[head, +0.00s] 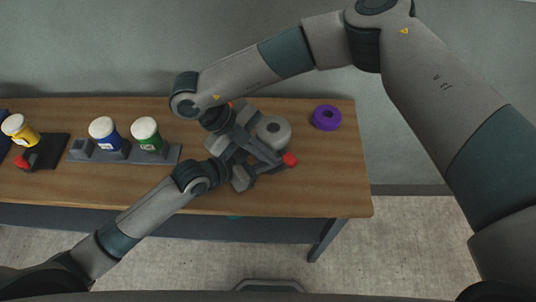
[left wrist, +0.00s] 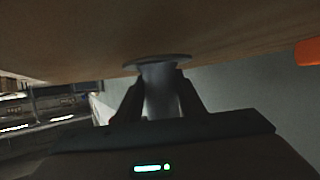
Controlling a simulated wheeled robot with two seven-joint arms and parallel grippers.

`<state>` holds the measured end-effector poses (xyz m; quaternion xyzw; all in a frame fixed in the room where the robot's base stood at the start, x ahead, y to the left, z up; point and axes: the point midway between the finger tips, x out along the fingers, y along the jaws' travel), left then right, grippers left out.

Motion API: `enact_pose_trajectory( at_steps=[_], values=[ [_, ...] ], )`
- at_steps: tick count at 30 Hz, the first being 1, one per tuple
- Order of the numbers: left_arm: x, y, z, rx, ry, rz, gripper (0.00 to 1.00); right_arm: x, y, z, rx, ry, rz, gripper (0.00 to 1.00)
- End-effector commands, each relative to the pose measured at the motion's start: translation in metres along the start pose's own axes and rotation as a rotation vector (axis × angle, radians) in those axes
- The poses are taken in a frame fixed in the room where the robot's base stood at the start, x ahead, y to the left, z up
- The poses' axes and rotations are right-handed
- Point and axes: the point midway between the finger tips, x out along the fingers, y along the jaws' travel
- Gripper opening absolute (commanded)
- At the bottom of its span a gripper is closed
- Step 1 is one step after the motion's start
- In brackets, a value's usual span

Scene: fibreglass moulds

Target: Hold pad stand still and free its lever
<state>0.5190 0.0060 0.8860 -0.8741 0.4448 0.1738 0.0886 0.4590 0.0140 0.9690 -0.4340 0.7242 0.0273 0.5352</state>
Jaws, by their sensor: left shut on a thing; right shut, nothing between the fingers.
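The pad stand is mostly covered by my arms in the head view; a round grey pad with a dark centre (head: 273,130) shows there. A red knob (head: 290,160), which looks like the lever's end, sticks out to the right beside the gripper fingers. My left gripper (left wrist: 158,98) is shut on a grey post (left wrist: 158,85) with a flared end, in the left wrist view. My right gripper (head: 268,152) is shut and empty, close to the red knob; I cannot tell whether it touches it. The lever's arm is hidden.
A purple ring (head: 327,117) lies at the table's right. A grey rack (head: 90,154) holds a blue bottle (head: 105,134) and a green bottle (head: 147,136). A yellow bottle (head: 20,130) stands farther left. The wooden table (head: 330,185) is clear at its right front corner.

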Motion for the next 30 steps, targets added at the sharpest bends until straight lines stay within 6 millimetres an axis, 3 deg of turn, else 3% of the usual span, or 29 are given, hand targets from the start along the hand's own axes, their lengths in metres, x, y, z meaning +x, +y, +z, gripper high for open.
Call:
enact_pose_trajectory(
  at_steps=[11,24,30],
  values=[
    [0.000,0.000,0.000,0.000,0.000,0.000,0.00,-0.015,0.001,0.000,0.000,-0.003,-0.001,0.00],
    [0.000,0.000,0.000,0.000,0.000,0.000,0.00,-0.081,0.004,-0.003,0.001,-0.002,-0.001,0.00],
    [0.000,0.000,0.000,0.000,0.000,0.000,0.00,-0.098,0.004,-0.004,0.000,-0.001,0.000,0.00]
  ],
)
